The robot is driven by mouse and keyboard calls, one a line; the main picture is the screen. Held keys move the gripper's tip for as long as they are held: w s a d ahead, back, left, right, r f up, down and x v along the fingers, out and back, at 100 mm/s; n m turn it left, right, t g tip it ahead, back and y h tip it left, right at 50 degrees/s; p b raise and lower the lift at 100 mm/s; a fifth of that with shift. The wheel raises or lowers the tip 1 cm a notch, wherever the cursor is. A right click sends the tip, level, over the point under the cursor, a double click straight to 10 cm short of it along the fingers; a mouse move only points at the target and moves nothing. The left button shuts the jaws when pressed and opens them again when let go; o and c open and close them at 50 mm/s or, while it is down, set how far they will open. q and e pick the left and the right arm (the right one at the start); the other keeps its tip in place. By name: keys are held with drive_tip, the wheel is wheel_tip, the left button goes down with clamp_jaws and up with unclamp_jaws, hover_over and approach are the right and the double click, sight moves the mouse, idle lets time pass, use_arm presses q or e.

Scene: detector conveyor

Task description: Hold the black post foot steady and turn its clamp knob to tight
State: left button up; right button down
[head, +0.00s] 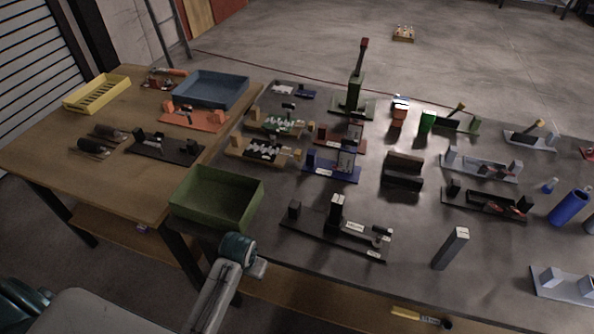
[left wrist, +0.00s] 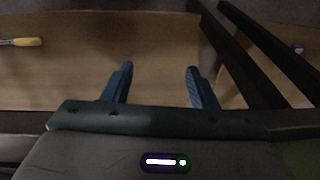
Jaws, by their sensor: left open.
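A long black base (head: 300,231) lies near the front edge of the dark table in the head view. It carries an upright black post (head: 336,211) with a white top, a small block at its left end, white labels and a small dark knob-like part (head: 381,233) at its right. I take this as the post foot; the knob's setting is too small to read. My left gripper (left wrist: 158,84) is open and empty in the left wrist view, its two blue fingers apart above a wooden lower shelf. Its fingers are not clear in the head view. My right gripper is not in view.
A green bin (head: 184,208) stands left of the black base, close to my left arm. A grey upright block (head: 451,248) stands to its right. Several other fixtures fill the table behind. The wooden lower shelf (left wrist: 70,75) holds a yellow-handled tool (left wrist: 22,42).

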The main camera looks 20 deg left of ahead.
use_arm(q)
wheel_tip(320, 180, up, 8)
drive_tip(key=w+p, duration=0.2)
wheel_tip(320, 180, up, 11)
drive_tip(key=g+p, duration=0.1)
drive_tip(key=g, duration=0.1)
hover_over(295, 204)
drive_tip(key=shift+h, duration=0.4)
drive_tip(key=shift+m, duration=0.3)
wheel_tip(295, 204, down, 9)
drive_tip(key=p, duration=0.3)
drive_tip(key=shift+f, duration=0.2)
drive_tip(key=shift+a+f, duration=0.1)
drive_tip(key=shift+f, duration=0.5)
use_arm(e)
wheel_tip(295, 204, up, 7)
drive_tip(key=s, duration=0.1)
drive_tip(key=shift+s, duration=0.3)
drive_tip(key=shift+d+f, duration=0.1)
use_arm(q)
clamp_jaws()
